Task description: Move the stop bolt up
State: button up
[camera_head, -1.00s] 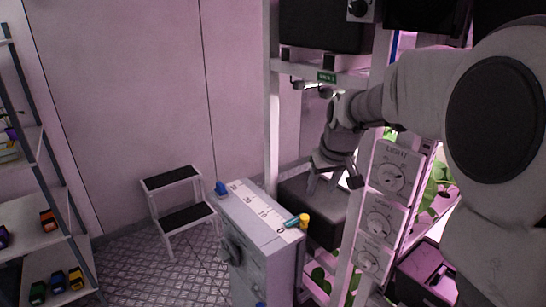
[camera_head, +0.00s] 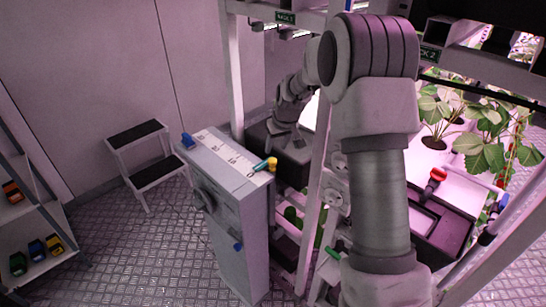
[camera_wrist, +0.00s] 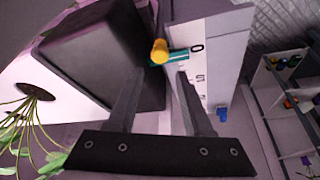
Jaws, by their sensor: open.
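The grey cabinet (camera_head: 245,205) has a white scale on top, with a blue piece (camera_head: 188,141) at its far end. A teal piece (camera_head: 260,167) and a yellow knob (camera_head: 272,163) sit at the zero end. Another blue knob (camera_head: 238,246) is on the cabinet's side. I cannot tell which is the stop bolt. My gripper (camera_head: 287,140) is open and empty beside the zero end, above a dark box. In the wrist view, the yellow knob (camera_wrist: 159,50) and teal piece (camera_wrist: 180,58) lie just beyond and between my fingertips (camera_wrist: 161,74), apparently untouched.
The dark box (camera_wrist: 90,55) is close to one finger. White rack posts (camera_head: 322,150) stand right of the cabinet; my arm hides part of the rack. Plants (camera_head: 480,135) and a red-topped knob (camera_head: 438,174) are at right. A step stool (camera_head: 150,165) stands left; the floor there is clear.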

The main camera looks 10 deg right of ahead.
aim_at(273, 160)
jog(key=x, duration=0.8)
jog(key=shift+p, duration=0.35)
jog(key=shift+c, duration=0.3)
grip_shut()
dwell(0.6)
